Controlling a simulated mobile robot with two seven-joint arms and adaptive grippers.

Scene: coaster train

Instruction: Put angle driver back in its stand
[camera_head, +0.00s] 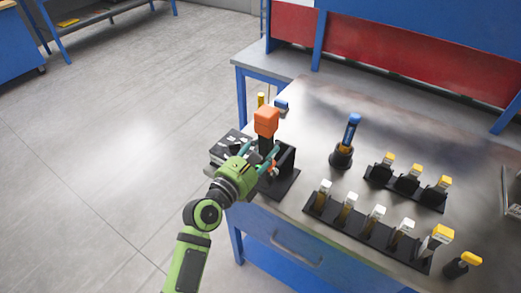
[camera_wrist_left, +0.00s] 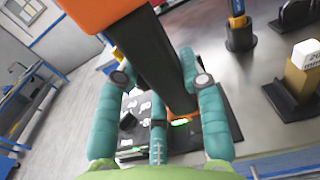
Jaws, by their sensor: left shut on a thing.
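The angle driver (camera_head: 266,122) looks like the black tool with an orange block on top in the head view. Its black body (camera_wrist_left: 152,62) runs down between the teal fingers in the left wrist view. My left gripper (camera_head: 270,156) is shut on this black body from the left. The tool is nearly upright at the black stand (camera_head: 287,172), at the table's left end. My right gripper is not in view.
A blue-topped tool (camera_head: 351,130) stands in a round black holder right of the stand. Two black racks (camera_head: 366,234) (camera_head: 405,192) hold several white- and yellow-topped pieces. A dark box with light keys (camera_head: 228,147) lies behind my gripper. Bare table (camera_head: 310,125) lies between stand and blue-topped tool.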

